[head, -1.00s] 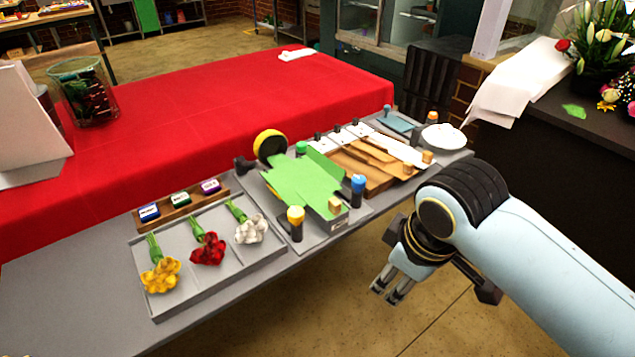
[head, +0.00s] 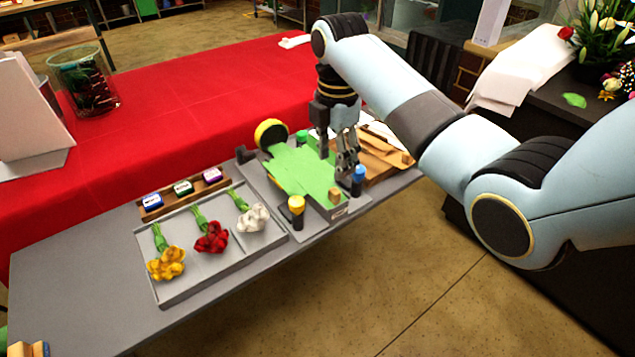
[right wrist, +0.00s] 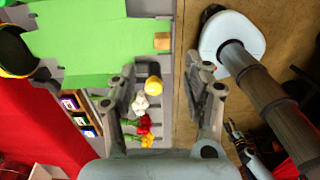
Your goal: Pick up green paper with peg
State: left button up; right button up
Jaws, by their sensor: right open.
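The green paper (head: 304,170) lies flat on a grey stand on the table, and it fills the upper left of the right wrist view (right wrist: 85,40). A small wooden peg (head: 334,194) sits at its front edge; it also shows in the right wrist view (right wrist: 162,41). My right gripper (head: 347,168) is open and empty, above the right side of the paper near the blue-capped post. In the right wrist view its fingers (right wrist: 165,82) are apart with the peg ahead, between their lines. My left gripper is not seen.
Yellow-capped (head: 296,205) and blue-capped (head: 358,178) posts flank the peg. A yellow-black roll (head: 270,133) stands behind. A flower tray (head: 222,262) is left; wooden boards (head: 375,160) are right, partly behind my arm. Floor is clear in front.

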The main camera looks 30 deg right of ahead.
aim_at(335, 191)
notch_tip(335, 191, down, 3)
jog(key=shift+f, duration=0.1)
jog(key=f, duration=0.5)
jog(key=shift+s+d+p, duration=0.1)
jog(key=shift+s+p, duration=0.1)
jog(key=shift+p, duration=0.15)
jog(key=shift+c, duration=0.4)
grip_shut()
